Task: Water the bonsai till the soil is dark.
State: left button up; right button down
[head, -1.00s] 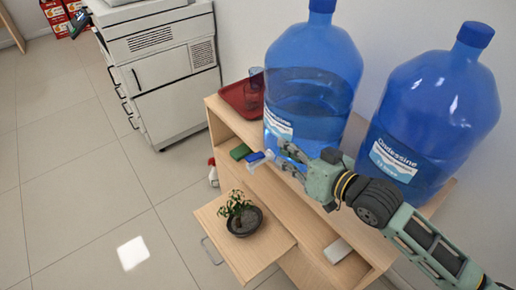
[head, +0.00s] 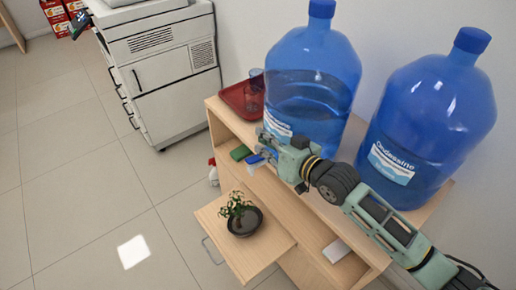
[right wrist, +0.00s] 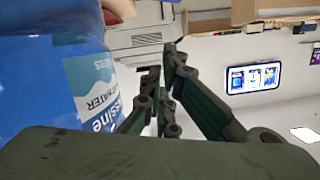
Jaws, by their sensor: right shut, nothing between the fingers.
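The bonsai (head: 237,206) stands in a dark round pot (head: 256,229) on the pulled-out wooden board (head: 262,255). The soil shows only as a dark patch under the leaves; its wetness cannot be told. My right gripper (head: 264,147) is above the shelf, in front of the left big blue water bottle (head: 310,85), behind and above the bonsai and apart from it. In the right wrist view its fingers (right wrist: 165,92) are shut and empty beside the blue bottle (right wrist: 40,75). A red-topped white bottle (head: 213,173), partly hidden, stands behind the cabinet's left edge. My left gripper is not in view.
A second big blue bottle (head: 425,120) stands at the right. A red tray (head: 231,98) with a clear glass (head: 256,82) is at the left corner. A green block (head: 240,152) and a small blue item (head: 255,159) lie by the gripper. The floor at left is free.

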aim_at(255, 159)
jog(key=shift+w+a+f+p, duration=0.15)
jog(key=shift+a+f, duration=0.15)
jog(key=shift+f, duration=0.4)
jog(key=shift+a+f+p, duration=0.1)
jog(key=shift+a+f, duration=0.15)
jog(key=shift+f, duration=0.5)
jog(key=shift+w+a+f+p, duration=0.15)
jog(key=shift+a+f, duration=0.15)
jog(key=shift+f, duration=0.4)
jog(key=shift+s, duration=0.1)
jog(key=shift+s+a+f+n+t+h+p, duration=0.35)
jog(key=shift+s+a+f+n+p, duration=0.3)
jog(key=shift+a+n+p, duration=0.25)
jog(key=shift+d, duration=0.1)
